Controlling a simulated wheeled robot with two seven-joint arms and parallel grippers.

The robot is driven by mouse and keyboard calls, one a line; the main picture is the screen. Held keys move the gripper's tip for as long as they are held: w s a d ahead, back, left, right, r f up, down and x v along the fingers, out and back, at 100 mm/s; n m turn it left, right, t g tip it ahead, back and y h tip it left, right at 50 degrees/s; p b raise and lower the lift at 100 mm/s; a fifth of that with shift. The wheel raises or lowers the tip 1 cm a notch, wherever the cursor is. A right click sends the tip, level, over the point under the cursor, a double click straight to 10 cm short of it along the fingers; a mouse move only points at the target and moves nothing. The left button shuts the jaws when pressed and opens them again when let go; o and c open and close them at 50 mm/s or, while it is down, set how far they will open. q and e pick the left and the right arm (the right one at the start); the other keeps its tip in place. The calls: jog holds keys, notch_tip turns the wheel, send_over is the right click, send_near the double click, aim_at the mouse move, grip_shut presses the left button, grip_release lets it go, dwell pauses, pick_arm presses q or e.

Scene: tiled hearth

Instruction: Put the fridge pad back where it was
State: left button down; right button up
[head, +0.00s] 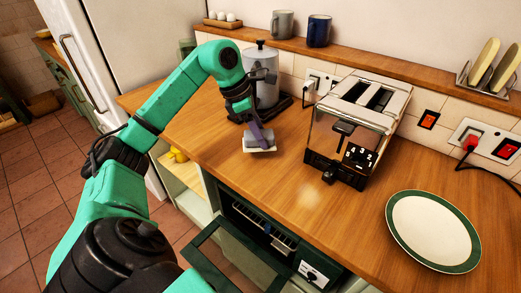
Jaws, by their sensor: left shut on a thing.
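My left gripper (262,135) points down over the wooden counter, left of the toaster. It is shut on a small pale pad with a grey-purple upper part, which I take to be the fridge pad (259,146). The fingers partly cover the pad. I cannot tell whether the pad touches the counter or hangs just above it. The white fridge (135,45), with a long handle on its door, stands at the upper left behind my left arm. My right gripper is not in view.
A toaster (355,130) stands right of the gripper, and a grey kettle (262,75) behind it. A green-rimmed plate (433,230) lies on the counter (290,195) at the right. An open door (235,262) juts out below the counter. Mugs stand on the ledge (350,50).

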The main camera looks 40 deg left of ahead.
pick_arm(q)
jog(key=f, duration=0.3)
jog(key=shift+s+d, duration=0.1)
jog(key=shift+s, duration=0.15)
jog(key=shift+f, duration=0.35)
jog(key=shift+w, duration=0.15)
jog(key=shift+f+b, duration=0.15)
jog(key=shift+b, duration=0.25)
jog(key=shift+c, duration=1.1)
grip_release()
jog(key=shift+r, duration=0.2)
jog(key=shift+a+r, duration=0.2)
jog(key=shift+r, duration=0.15)
jog(key=p+v, duration=0.1)
jog(key=v, duration=1)
jog(key=shift+s+r+p, duration=0.15)
jog(key=shift+s+p, duration=0.05)
jog(key=shift+p, duration=0.1)
